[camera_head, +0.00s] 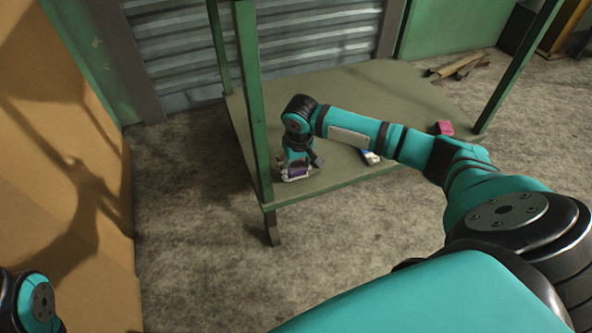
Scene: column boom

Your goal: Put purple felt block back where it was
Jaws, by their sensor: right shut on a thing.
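The purple felt block (298,172) is at the near left part of the green table (360,90). My right gripper (296,176) points down and is shut on the block. The gripper's fingers partly hide it. I cannot tell whether the block touches the tabletop or hangs just above it. My left gripper is out of view; only a piece of my left arm shows at the lower left.
A blue and white item (371,158) lies on the table, partly behind my right arm. A pink-red block (445,128) stands at the table's right. Green posts (253,100) rise from the table corners. Wood pieces (460,66) lie on the floor behind.

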